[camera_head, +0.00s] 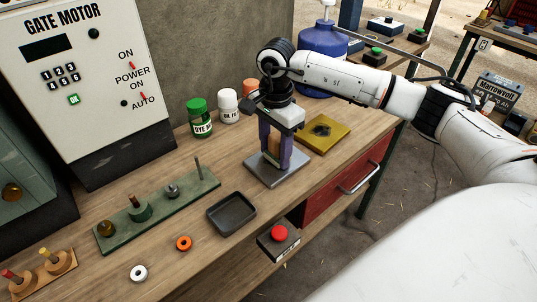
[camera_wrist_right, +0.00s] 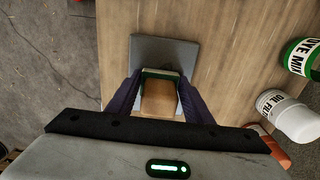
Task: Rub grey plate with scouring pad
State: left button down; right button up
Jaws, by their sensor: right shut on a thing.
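The grey plate (camera_head: 292,176) lies flat on the wooden bench, and it also shows in the right wrist view (camera_wrist_right: 165,48). My right gripper (camera_head: 275,158) points straight down over the plate with its purple fingers. In the right wrist view the gripper (camera_wrist_right: 160,88) is shut on the scouring pad (camera_wrist_right: 160,100), a tan block with a green edge at its far side. The pad is low over the plate; I cannot tell whether it touches. The pad's underside is hidden. My left gripper is not in view.
A yellow tray (camera_head: 338,136) with a dark piece lies just behind the plate. Bottles, including a green-capped one (camera_head: 201,122), stand at the back. A black tray (camera_head: 232,214), a green peg board (camera_head: 155,235) and a red-button box (camera_head: 279,238) are to the left and front.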

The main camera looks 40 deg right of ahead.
aim_at(264, 169)
jog(key=shift+w+d+f+b, duration=0.15)
jog(key=shift+d+b, duration=0.3)
jog(key=shift+d, duration=1.45)
jog(key=shift+a+p, duration=0.3)
jog(key=shift+a, duration=1.3)
jog(key=shift+s+a, duration=0.2)
jog(key=shift+a, duration=0.9)
jog(key=shift+s+a, duration=0.15)
jog(key=shift+a, duration=0.95)
notch_tip(264, 169, up, 6)
jog(key=p, duration=0.4)
jog(key=shift+w+f, duration=0.1)
jog(key=shift+f, duration=0.1)
jog(key=shift+r, duration=0.2)
jog(key=shift+d, duration=0.1)
jog(key=shift+r+p, duration=0.7)
jog(key=shift+r, duration=0.8)
